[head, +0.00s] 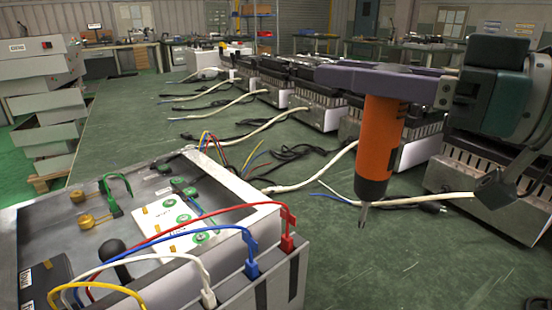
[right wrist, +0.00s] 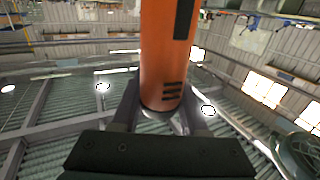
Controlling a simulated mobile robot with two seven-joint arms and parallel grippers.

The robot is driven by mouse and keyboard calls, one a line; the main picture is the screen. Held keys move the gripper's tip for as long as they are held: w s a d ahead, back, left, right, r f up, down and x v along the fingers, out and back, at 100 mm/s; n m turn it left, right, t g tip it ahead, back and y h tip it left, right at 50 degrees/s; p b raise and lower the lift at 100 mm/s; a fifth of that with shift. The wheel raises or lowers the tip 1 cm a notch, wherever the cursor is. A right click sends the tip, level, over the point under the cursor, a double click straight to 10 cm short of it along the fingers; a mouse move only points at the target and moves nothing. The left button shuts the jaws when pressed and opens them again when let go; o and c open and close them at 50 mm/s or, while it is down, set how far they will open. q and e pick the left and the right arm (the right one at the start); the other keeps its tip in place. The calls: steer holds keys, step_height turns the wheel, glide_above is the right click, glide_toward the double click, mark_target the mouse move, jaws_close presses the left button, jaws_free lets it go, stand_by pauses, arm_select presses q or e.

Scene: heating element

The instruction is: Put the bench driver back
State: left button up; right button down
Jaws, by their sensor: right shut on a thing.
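The bench driver (head: 378,140) is an orange power tool with a dark nose and a thin metal bit. It hangs nearly upright, bit down, over the green bench top (head: 400,270). I cannot tell whether the bit tip touches the bench. My right gripper (head: 382,82) is shut around the driver's upper end. In the right wrist view the orange driver body (right wrist: 166,55) stands between the fingers of the right gripper (right wrist: 165,112). My left gripper is not in view.
An open grey unit (head: 120,200) with coloured wires stands at the front left. Several heater units with perforated metal sides (head: 318,115) line the right side, with white cables (head: 300,182) across the bench. Bare bench lies below the driver. Stacked grey trays (head: 45,105) stand at left.

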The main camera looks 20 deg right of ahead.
arm_select(q)
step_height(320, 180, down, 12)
steer(key=b, duration=1.1)
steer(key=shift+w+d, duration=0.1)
arm_select(e)
step_height(320, 180, down, 24)
steer(key=shift+d+f+m+h, duration=0.25)
steer(key=shift+d+m+h, duration=0.05)
steer(key=shift+d+h, duration=0.1)
steer(key=shift+w, duration=0.1)
arm_select(q)
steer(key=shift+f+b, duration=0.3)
steer(key=shift+b, duration=0.1)
arm_select(e)
steer(key=shift+f, duration=0.5)
steer(key=shift+c, duration=2.1)
jaws_free()
